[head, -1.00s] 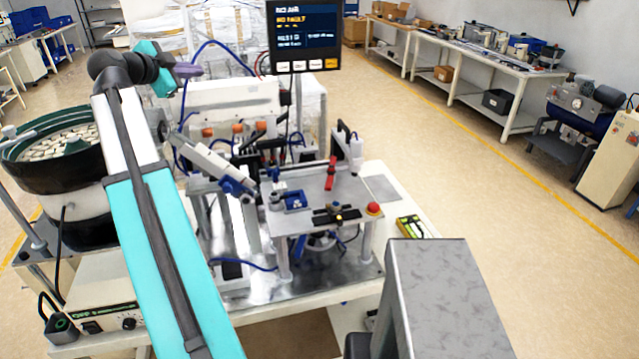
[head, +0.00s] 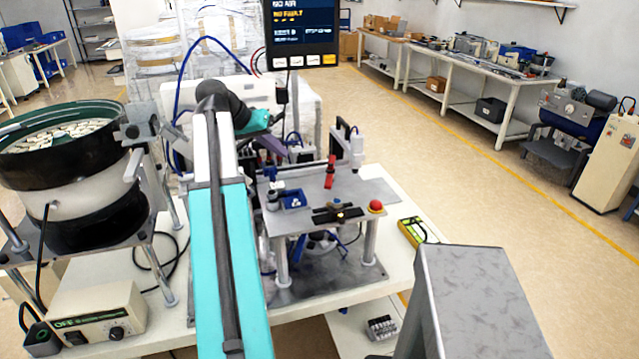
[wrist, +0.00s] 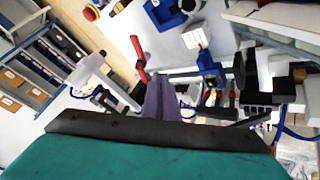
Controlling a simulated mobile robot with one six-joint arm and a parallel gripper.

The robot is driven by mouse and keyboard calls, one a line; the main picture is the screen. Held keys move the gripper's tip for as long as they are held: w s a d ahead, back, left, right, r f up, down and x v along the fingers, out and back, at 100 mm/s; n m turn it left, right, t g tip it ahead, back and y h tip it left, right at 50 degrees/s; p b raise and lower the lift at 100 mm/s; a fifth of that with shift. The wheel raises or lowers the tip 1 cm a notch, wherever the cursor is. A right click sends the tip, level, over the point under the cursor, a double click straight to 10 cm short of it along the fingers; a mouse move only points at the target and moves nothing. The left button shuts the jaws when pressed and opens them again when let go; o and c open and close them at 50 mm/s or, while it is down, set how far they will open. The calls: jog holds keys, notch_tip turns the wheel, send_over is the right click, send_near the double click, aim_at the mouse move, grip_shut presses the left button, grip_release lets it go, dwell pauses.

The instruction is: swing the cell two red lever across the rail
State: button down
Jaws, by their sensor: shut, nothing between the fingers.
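A red lever (head: 331,171) stands at the back right of the grey metal plate (head: 318,187), beside a white cylinder unit. It also shows in the wrist view (wrist: 138,58), slanting down from the plate's edge. I cannot read a cell number on it. My gripper (head: 275,147) is left of the lever in the head view, near the back of the plate. In the wrist view its purple fingers (wrist: 162,95) are shut together and empty. They appear just beside the lever's lower end there; I cannot tell whether they touch. The rail is not clearly distinguishable.
A blue tray (head: 292,199), a dark clamp (head: 338,214) and a red button (head: 376,206) sit on the plate. A bowl feeder (head: 60,170) stands left. A yellow-green device (head: 412,232) lies on the bench at right.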

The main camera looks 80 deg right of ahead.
aim_at(330, 171)
jog(key=shift+s+a+f+n+y, duration=0.25)
jog(key=shift+s+f+n, duration=0.15)
jog(key=shift+f, duration=0.2)
jog(key=shift+s+a+f+n+y, duration=0.2)
jog(key=shift+s+f+n, duration=0.15)
jog(key=shift+f, duration=0.2)
jog(key=shift+w, duration=0.1)
jog(key=shift+f, duration=0.1)
jog(key=p+x, duration=0.2)
jog(key=x, duration=0.7)
jog(key=shift+s+d+f+p, duration=0.15)
jog(key=shift+s+f+p, duration=0.1)
jog(key=shift+p, duration=0.05)
jog(key=shift+s+p, duration=0.85)
jog(key=shift+s, duration=1.15)
